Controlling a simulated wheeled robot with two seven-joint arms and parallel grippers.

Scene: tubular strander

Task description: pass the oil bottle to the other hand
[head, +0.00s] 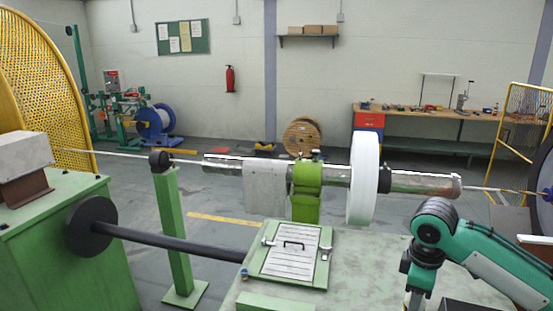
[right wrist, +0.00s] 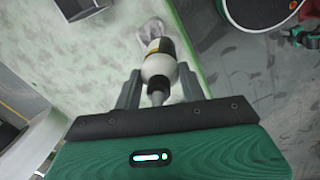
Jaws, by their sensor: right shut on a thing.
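The oil bottle (right wrist: 157,67) shows in the right wrist view, with a pale body, a dark band and a narrow dark neck toward my palm. My right gripper (right wrist: 160,76) is shut on it, one finger on each side. In the head view my right arm comes in at the lower right, and the hand (head: 415,300) hangs over the green worktop (head: 365,255), cut off by the bottom edge. The bottle cannot be made out clearly there. My left gripper is not in the head view.
A pale crumpled cloth (right wrist: 152,30) lies beyond the bottle on the worktop. The strander tube (head: 415,181) and white disc (head: 364,180) stand behind my right arm. A hatch plate (head: 291,255) sits on the worktop. A small green and dark part (right wrist: 304,36), unclear, shows at the wrist view's right.

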